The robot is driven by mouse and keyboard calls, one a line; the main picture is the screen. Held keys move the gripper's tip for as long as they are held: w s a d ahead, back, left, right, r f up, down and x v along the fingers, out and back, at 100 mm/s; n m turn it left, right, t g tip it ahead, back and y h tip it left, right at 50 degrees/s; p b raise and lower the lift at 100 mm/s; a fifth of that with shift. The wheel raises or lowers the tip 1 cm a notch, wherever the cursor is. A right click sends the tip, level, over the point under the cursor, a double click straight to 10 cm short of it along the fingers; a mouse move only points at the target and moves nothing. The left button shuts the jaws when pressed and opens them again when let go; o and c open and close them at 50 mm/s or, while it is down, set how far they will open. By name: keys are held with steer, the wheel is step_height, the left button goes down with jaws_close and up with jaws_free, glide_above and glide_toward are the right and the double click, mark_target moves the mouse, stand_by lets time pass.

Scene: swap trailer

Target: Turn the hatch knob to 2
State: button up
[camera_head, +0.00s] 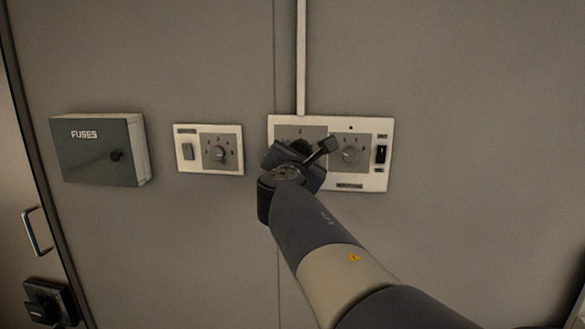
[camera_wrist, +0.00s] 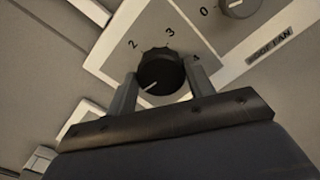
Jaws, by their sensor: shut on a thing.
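A round black knob (camera_wrist: 161,72) sits on a grey plate (camera_wrist: 190,42) in the wrist view. The numbers 2, 3 and 4 show around it. Its white pointer mark points down and left, away from these numbers, toward my left finger. No label naming this knob shows. My gripper (camera_wrist: 162,86) is shut on the knob, one finger on each side. In the head view my gripper (camera_head: 303,158) is at the left half of the wide white panel (camera_head: 374,182) and mostly hides the knob there.
A grey knob (camera_head: 350,155) marked roof fan in the wrist view (camera_wrist: 238,5) and a black switch (camera_head: 381,154) are to the right on the same panel. A smaller panel (camera_head: 183,170) with a knob and a fuse box (camera_head: 95,160) are to the left. A conduit (camera_head: 301,60) runs above.

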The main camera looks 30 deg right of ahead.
steer(key=m+b, duration=0.3)
steer(key=m, duration=0.1)
steer(key=m+b, duration=0.3)
steer(key=m, duration=0.1)
steer(key=f+m+b, duration=0.1)
steer(key=m+b, duration=0.3)
steer(key=shift+d+m, duration=0.1)
steer(key=shift+m, duration=0.3)
steer(key=shift+r+m+b, duration=0.15)
steer(key=shift+m+b, duration=1)
steer(key=shift+m, duration=0.35)
steer(key=o, duration=1)
steer(key=shift+s, duration=0.1)
steer(key=shift+c, duration=0.2)
